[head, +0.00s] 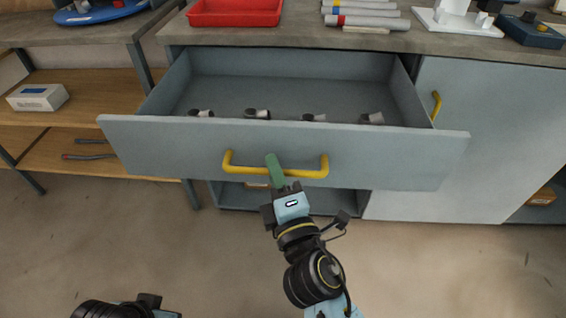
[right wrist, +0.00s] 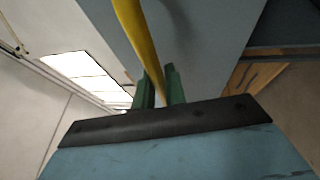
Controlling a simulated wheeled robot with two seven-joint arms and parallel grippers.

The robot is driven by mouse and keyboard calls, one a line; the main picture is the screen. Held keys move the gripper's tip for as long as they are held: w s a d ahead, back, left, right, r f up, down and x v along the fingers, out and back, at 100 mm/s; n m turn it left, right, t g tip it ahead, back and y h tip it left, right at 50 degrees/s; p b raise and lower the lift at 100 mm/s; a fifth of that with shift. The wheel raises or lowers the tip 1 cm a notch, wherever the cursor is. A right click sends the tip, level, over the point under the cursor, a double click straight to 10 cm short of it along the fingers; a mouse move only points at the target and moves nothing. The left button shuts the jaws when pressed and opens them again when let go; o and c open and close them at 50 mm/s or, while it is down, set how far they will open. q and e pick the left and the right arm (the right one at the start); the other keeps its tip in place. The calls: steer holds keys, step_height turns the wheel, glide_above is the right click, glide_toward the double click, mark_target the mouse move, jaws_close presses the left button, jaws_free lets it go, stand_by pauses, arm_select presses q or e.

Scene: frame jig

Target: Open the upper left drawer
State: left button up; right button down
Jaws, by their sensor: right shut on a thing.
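The upper left drawer (head: 200,138) is a wide grey-blue drawer, pulled well out of the bench in the head view. Its inside shows, with several small grey cylindrical parts (head: 257,113) lying behind the front panel. A yellow bar handle (head: 240,170) is on the front panel. My right gripper (head: 273,163) is at the middle of the handle, its green fingers shut on the bar. In the right wrist view the yellow handle (right wrist: 138,38) runs between the green fingers (right wrist: 159,88). My left gripper is not visible; only part of my left arm shows at the bottom left.
A grey cabinet door (head: 490,140) with a yellow handle is to the right of the drawer. The worktop holds a red tray (head: 235,12) and several grey tubes (head: 365,22). A wooden shelf (head: 95,100) with a white box (head: 38,97) stands at left. The floor in front is clear.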

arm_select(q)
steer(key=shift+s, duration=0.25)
arm_select(e)
steer(key=c, duration=1.5)
jaws_free()
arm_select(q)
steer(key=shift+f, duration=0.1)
arm_select(e)
steer(key=shift+o, duration=0.2)
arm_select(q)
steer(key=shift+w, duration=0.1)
arm_select(e)
steer(key=shift+s, duration=0.1)
